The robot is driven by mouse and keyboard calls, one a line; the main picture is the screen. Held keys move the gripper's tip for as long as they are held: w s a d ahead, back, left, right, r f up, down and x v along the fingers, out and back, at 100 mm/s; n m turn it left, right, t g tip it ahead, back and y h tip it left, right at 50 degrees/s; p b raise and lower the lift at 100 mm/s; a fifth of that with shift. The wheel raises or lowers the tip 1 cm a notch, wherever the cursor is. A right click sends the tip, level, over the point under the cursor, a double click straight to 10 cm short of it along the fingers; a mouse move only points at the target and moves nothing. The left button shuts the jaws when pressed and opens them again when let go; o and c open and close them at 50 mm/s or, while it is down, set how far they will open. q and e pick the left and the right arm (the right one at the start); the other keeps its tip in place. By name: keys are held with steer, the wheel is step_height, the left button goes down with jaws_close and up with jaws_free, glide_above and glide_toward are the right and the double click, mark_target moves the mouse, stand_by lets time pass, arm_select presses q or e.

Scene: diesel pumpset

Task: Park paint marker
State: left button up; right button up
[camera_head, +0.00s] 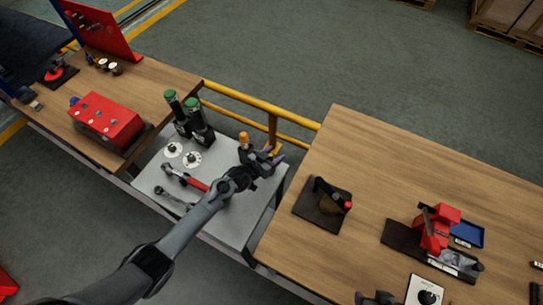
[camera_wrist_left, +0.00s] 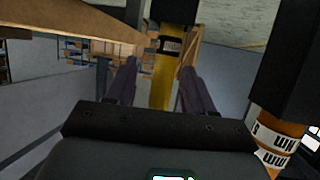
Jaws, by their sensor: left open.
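My left gripper (camera_head: 274,154) is open over the right end of the grey bench, at its back edge. In the left wrist view its two purple fingers (camera_wrist_left: 157,85) stand apart on either side of a yellow cylinder (camera_wrist_left: 161,88) with a black, labelled band, which looks like the paint marker. I cannot tell whether the fingers touch it. In the head view a small orange part (camera_head: 271,147) shows at the fingers, mostly hidden by them. A dark canister with an orange top (camera_head: 244,138) stands just left of the gripper. My right gripper is not seen.
Green-capped bottles (camera_head: 195,112), white discs (camera_head: 192,159) and a red-handled tool (camera_head: 190,181) are on the grey bench (camera_head: 228,228). A yellow rail (camera_head: 240,97) runs behind. The wooden table (camera_head: 390,165) on the right holds a black stand (camera_head: 322,205) and a red device (camera_head: 436,226).

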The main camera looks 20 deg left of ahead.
arm_select(q)
steer(key=shift+s, duration=0.15)
steer(key=p+v, duration=0.1)
steer(key=v, duration=0.9)
steer(key=shift+s+a+r+p, duration=0.15)
steer(key=shift+s+a+p, duration=0.05)
steer(key=shift+s+p, duration=0.1)
steer(key=shift+w, duration=0.1)
